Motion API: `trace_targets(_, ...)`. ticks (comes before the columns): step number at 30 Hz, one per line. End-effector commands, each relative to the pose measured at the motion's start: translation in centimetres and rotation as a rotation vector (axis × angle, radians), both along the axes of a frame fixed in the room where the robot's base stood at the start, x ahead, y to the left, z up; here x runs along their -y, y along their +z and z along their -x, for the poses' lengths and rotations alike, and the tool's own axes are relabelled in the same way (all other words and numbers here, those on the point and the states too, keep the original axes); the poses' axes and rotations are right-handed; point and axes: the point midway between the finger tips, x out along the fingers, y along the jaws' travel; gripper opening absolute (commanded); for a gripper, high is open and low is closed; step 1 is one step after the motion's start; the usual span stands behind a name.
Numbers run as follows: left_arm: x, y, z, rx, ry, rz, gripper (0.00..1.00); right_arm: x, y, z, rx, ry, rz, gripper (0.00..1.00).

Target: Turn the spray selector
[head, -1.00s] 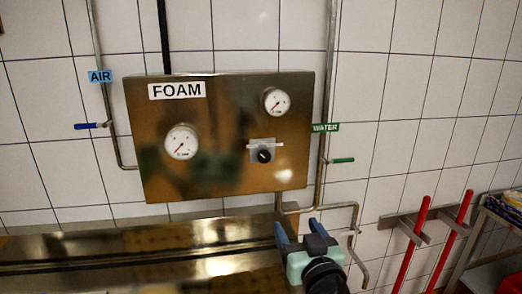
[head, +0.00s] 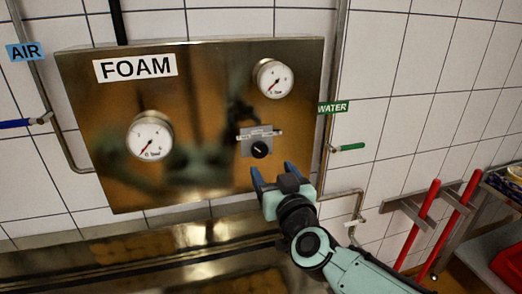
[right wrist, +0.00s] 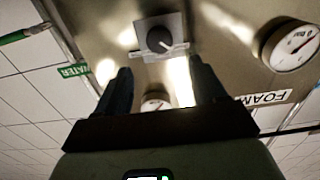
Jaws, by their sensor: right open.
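The spray selector (head: 260,149) is a black round knob on a small grey plate, low on the right part of the steel FOAM panel (head: 215,185). A pale label strip sits above the knob. My right gripper (head: 272,175) is open and empty, just below the knob in the head view. In the right wrist view the knob (right wrist: 160,40) shows beyond the gap between the two blue fingers (right wrist: 158,88), apart from them, with a white pointer line on its face. The left gripper is not in view.
Two gauges (head: 150,135) (head: 273,78) stick out of the panel. A blue-handled AIR valve (head: 18,124) is left, a green-handled WATER valve (head: 348,147) right. A steel ledge (head: 130,262) runs below. Red-handled tools (head: 418,222) hang at right.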

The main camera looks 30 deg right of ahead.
Motion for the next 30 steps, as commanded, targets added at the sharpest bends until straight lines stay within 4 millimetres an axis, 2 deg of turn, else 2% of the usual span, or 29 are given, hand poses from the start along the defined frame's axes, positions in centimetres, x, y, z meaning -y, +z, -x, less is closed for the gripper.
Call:
trace_targets(1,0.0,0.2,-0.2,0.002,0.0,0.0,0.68,0.2,0.0,-1.2,-0.003,0.002,-0.003,0.7)
trace_targets(6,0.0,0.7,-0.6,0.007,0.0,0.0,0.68,1.1,0.1,-4.8,-0.001,0.001,-0.001,0.7)
trace_targets(12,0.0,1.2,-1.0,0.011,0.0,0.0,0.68,1.8,0.2,-7.8,0.001,0.0,-0.001,0.7)
trace_targets(18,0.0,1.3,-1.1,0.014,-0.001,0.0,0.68,2.2,0.1,-9.0,0.0,0.0,0.0,0.7)
trace_targets(26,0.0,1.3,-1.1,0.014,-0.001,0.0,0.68,2.2,0.0,-9.1,0.0,-0.001,0.0,0.7)
trace_targets(28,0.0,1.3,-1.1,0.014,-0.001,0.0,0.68,2.2,0.0,-9.1,0.0,-0.001,0.0,0.54)
trace_targets(30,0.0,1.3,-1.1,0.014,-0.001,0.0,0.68,2.2,0.1,-9.1,0.0,-0.001,0.0,0.31)
